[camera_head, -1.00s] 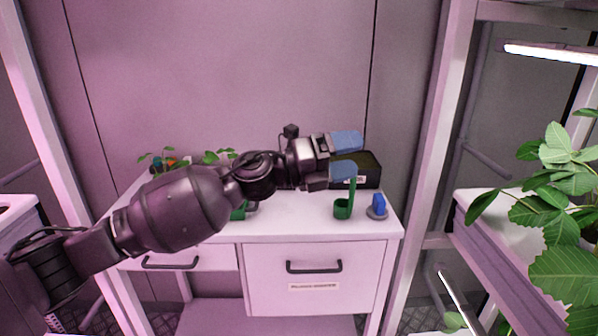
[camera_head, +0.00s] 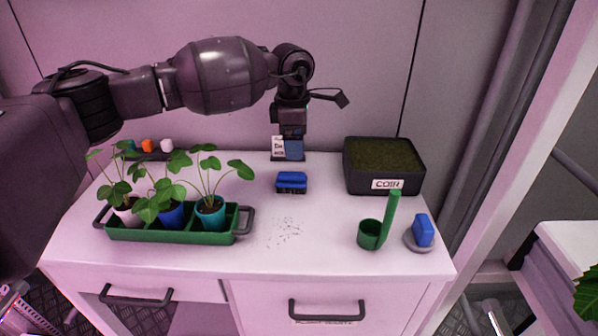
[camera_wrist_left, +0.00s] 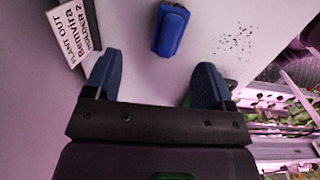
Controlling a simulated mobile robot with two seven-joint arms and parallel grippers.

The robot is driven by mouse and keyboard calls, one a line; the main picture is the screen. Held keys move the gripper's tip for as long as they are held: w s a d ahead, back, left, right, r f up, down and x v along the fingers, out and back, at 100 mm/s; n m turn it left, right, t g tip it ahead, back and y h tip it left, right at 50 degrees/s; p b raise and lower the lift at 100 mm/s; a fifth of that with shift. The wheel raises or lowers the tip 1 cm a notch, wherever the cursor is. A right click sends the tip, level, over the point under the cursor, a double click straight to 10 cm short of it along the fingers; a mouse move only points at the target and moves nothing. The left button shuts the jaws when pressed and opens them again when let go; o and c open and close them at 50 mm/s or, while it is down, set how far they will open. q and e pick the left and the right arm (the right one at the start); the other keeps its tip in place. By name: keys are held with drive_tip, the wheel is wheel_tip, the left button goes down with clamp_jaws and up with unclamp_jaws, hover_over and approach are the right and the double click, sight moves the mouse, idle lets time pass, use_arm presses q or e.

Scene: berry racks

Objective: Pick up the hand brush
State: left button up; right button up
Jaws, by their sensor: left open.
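The hand brush appears to be the small blue block with a dark lower part (camera_head: 291,183), lying on the white worktop behind a patch of dark crumbs. In the left wrist view the blue block (camera_wrist_left: 170,31) lies beyond the fingertips, between their lines and nearer the right one's side of the middle. My left gripper (camera_head: 291,150) hangs fingers-down above the back of the worktop, behind the block and apart from it. In the left wrist view its blue fingers (camera_wrist_left: 156,80) are spread with nothing between them. My right gripper is not in view.
A label holder (camera_head: 278,146) stands beside the left gripper. A green tray (camera_head: 180,237) with potted plants is at left, a black coir box (camera_head: 383,187) at back right. A green scoop (camera_head: 370,236) and a blue block on a grey disc (camera_head: 423,232) are at front right.

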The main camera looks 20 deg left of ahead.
sight(291, 174)
use_arm(q)
drive_tip(key=shift+s+a+r, duration=0.15)
drive_tip(key=shift+s+r, duration=0.05)
drive_tip(key=shift+s, duration=0.65)
wheel_tip(291, 174, down, 5)
drive_tip(key=shift+w+r+b, duration=0.15)
drive_tip(key=shift+b, duration=0.15)
drive_tip(key=shift+w+f, duration=0.1)
drive_tip(key=shift+f, duration=0.7)
wheel_tip(291, 174, down, 5)
drive_tip(key=shift+a+r+b, duration=0.1)
drive_tip(key=shift+r+b, duration=0.1)
drive_tip(key=shift+b, duration=0.15)
drive_tip(key=shift+c, duration=0.6)
drive_tip(key=c, duration=0.9)
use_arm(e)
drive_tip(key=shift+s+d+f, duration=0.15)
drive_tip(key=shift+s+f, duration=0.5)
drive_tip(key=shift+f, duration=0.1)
use_arm(q)
drive_tip(key=shift+r, duration=0.2)
